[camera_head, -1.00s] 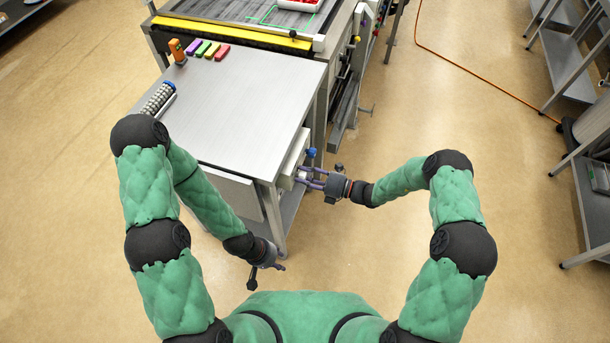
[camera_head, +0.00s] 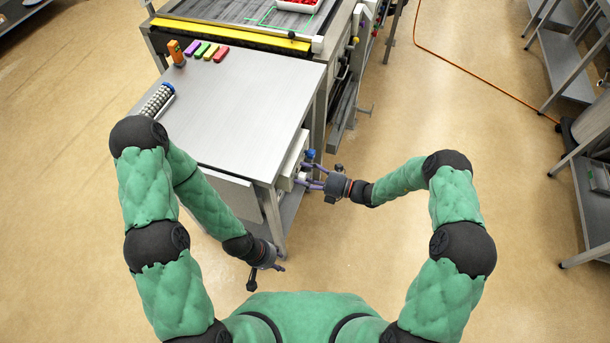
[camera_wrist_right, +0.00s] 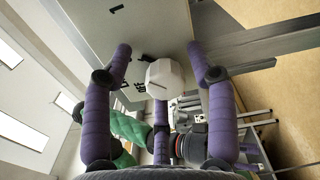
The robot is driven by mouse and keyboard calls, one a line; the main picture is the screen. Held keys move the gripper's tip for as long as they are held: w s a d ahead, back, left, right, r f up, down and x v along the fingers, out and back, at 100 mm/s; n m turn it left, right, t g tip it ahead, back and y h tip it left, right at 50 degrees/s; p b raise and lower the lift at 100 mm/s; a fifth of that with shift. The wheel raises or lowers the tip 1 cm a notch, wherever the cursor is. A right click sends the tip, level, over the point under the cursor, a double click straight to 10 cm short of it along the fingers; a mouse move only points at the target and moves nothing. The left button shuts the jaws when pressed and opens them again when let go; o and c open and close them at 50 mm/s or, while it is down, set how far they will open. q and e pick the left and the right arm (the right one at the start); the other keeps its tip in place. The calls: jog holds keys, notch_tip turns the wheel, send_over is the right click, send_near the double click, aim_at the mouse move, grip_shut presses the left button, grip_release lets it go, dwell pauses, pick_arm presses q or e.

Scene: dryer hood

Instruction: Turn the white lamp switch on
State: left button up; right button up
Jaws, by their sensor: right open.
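The white lamp switch, a faceted white knob (camera_wrist_right: 165,78), sits on the pale panel face in the right wrist view. It is between the purple fingers of my right gripper (camera_wrist_right: 163,62), with visible gaps at both sides. In the head view my right gripper (camera_head: 311,177) is open at the side of the control box (camera_head: 292,162) on the metal table's right end. The white knob is hard to make out there. My left gripper (camera_head: 271,266) hangs low by the table's near leg, away from the switch. Its fingers are too small to judge.
A blue knob (camera_head: 310,153) is on the same box, just above my right gripper. The metal table (camera_head: 245,105) holds colored blocks (camera_head: 207,51) and a roller (camera_head: 157,99) at its left side. Open floor (camera_head: 410,270) lies to the right.

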jog(key=v, duration=1.2)
dwell(0.3)
